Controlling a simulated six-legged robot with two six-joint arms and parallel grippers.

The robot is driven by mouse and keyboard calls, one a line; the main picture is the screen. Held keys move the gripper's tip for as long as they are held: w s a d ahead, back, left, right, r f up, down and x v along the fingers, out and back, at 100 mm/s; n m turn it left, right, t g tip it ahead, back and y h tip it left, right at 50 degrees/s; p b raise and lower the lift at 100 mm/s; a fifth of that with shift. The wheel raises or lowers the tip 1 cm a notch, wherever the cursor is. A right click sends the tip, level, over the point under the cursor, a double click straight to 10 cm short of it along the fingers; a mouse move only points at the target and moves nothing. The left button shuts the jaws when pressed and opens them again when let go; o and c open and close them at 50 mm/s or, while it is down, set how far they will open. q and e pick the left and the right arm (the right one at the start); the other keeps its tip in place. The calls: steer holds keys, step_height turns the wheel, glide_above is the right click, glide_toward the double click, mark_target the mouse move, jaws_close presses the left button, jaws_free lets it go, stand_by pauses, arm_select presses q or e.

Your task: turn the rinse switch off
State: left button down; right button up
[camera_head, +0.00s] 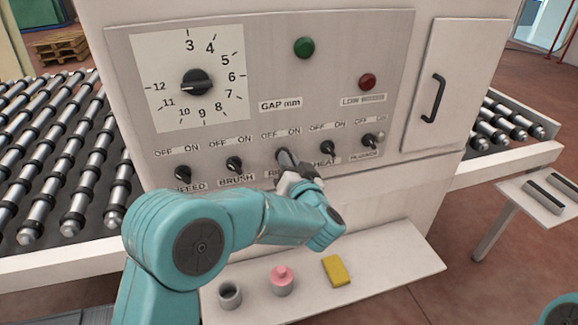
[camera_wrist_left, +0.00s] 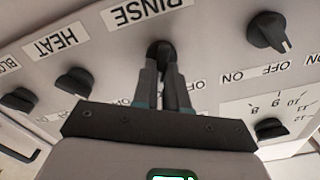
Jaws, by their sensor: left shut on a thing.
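The rinse switch (camera_wrist_left: 160,50) is a small black knob on the grey panel, below the OFF and ON marks in the head view. The RINSE label (camera_wrist_left: 148,11) reads upside down in the left wrist view. My left gripper (camera_head: 285,158) is shut on the knob, its two fingers (camera_wrist_left: 164,80) on either side of it. In the head view the gripper hides most of the knob and its label, and I cannot tell which way the pointer is turned. My right gripper is out of view.
The feed (camera_head: 183,174), brush (camera_head: 234,164), heat (camera_head: 327,148) and blower (camera_head: 370,140) switches share the row. A gap dial (camera_head: 197,82), green button (camera_head: 304,47) and red button (camera_head: 367,82) sit above. A shelf (camera_head: 400,262) below holds a cup, a pink object and a yellow block.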

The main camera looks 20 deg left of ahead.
arm_select(q)
steer(key=shift+s+a+n+b, duration=0.15)
steer(key=shift+a+n+b, duration=0.05)
steer(key=shift+n+b, duration=2.8)
steer(key=shift+s+a+n+b, duration=0.1)
steer(key=shift+a+n+b, duration=0.05)
steer(key=shift+n+b, duration=2.8)
steer(key=shift+n, duration=0.35)
steer(key=c, duration=1.2)
jaws_free()
steer(key=shift+o, duration=0.2)
steer(key=b+v, duration=0.1)
steer(key=v, duration=1.5)
steer(key=shift+d+b, duration=0.15)
steer(key=shift+b, duration=0.15)
steer(key=shift+s, duration=0.2)
